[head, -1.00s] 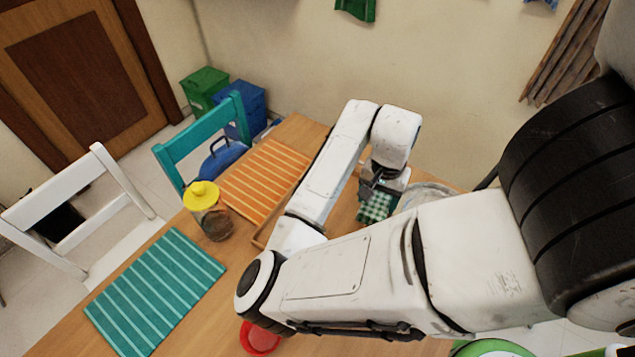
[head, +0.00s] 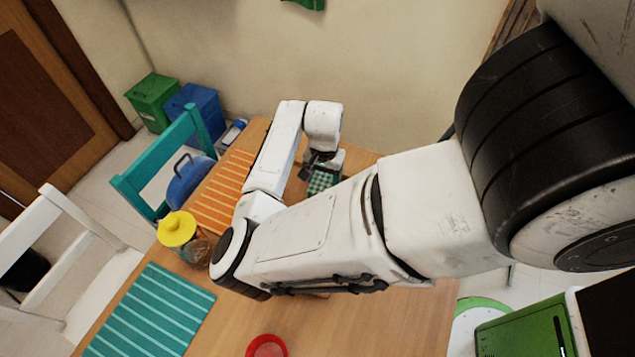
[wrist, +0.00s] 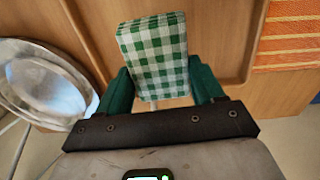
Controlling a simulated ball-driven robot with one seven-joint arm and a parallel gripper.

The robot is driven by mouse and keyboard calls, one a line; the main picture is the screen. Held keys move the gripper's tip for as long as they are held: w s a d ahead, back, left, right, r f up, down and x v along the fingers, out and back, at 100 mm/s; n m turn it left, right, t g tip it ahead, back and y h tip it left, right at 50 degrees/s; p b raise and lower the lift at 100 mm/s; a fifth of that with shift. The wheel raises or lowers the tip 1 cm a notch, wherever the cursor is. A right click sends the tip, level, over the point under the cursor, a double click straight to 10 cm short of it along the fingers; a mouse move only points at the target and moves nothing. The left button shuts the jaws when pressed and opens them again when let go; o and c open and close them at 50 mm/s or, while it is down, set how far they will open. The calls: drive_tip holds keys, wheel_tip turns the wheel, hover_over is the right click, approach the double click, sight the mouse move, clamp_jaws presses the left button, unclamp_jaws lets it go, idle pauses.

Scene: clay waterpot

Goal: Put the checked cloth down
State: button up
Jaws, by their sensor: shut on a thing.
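The green and white checked cloth (wrist: 153,55) is a folded block in the wrist view. It sits between the two green fingers of my gripper (wrist: 160,88), which is shut on it. In the head view the cloth (head: 321,182) shows as a small patch just below my gripper (head: 322,163), at the far end of the table (head: 408,325). My arm hides part of the area around it. In the wrist view a wooden tray-like surface with a raised rim (wrist: 252,40) lies behind the cloth. I cannot tell whether the cloth touches it.
A shiny metal bowl (wrist: 42,85) is left of my gripper in the wrist view. An orange striped mat (head: 222,200), a yellow-lidded jar (head: 177,230), a teal striped mat (head: 150,318) and a red dish (head: 267,346) are on the table. Chairs stand at left.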

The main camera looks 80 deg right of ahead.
sight(318, 176)
drive_tip(key=shift+w+d+f, duration=0.25)
drive_tip(key=shift+w+f, duration=0.2)
drive_tip(key=shift+f, duration=0.2)
drive_tip(key=shift+w+d+f, duration=0.25)
drive_tip(key=shift+w+f, duration=0.15)
drive_tip(key=shift+f, duration=1.65)
drive_tip(key=shift+f, duration=0.1)
drive_tip(key=o, duration=0.9)
drive_tip(key=shift+o, duration=0.2)
